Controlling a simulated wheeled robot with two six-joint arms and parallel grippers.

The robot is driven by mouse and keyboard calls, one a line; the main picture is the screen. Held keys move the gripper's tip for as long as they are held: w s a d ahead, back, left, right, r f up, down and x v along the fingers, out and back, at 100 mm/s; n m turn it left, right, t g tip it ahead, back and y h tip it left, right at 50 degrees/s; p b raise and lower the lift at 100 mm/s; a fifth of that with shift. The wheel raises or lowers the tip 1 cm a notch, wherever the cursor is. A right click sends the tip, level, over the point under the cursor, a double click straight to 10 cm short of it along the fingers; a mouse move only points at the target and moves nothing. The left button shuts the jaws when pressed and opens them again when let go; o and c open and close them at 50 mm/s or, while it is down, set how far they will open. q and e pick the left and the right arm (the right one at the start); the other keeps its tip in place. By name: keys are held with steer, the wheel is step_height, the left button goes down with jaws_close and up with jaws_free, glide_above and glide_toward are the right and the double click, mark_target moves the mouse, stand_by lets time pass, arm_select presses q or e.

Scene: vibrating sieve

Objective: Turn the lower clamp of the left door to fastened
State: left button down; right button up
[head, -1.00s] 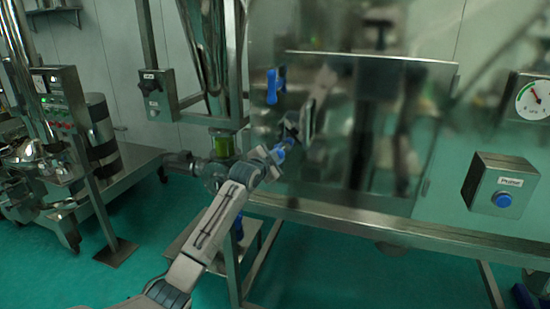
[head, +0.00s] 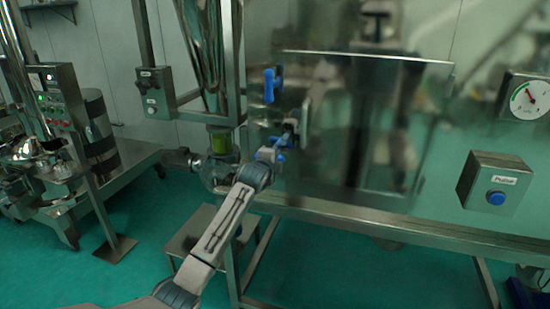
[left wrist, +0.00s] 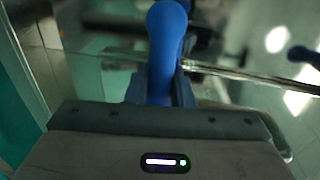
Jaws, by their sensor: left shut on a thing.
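The left door (head: 365,130) is a glossy, see-through panel on the steel sieve housing. The lower clamp (head: 284,139) has a blue handle at the door's left edge, partly hidden by my gripper. My left gripper (head: 273,153) is at this clamp and shut on its handle. In the left wrist view the blue handle (left wrist: 166,45) stands up between the jaws, its rounded end above them. The upper clamp (head: 270,86) has its blue handle roughly upright, above my gripper and clear of it. My right gripper is not in view.
A steel frame rail (head: 350,221) runs below the door. A grey box with a blue button (head: 495,185) and a pressure gauge (head: 528,98) are at the right. A green-banded pipe fitting (head: 221,142) stands close left of my gripper. Another blue part shows in the left wrist view (left wrist: 304,56).

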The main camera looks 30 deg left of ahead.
arm_select(q)
steer(key=shift+f, duration=0.1)
stand_by(0.4)
steer(key=c, duration=1.3)
jaws_free()
steer(key=shift+s+d, duration=0.1)
steer(key=shift+s, duration=0.3)
steer(key=b+v, duration=0.4)
steer(key=v, duration=0.6)
steer(key=shift+w, duration=0.1)
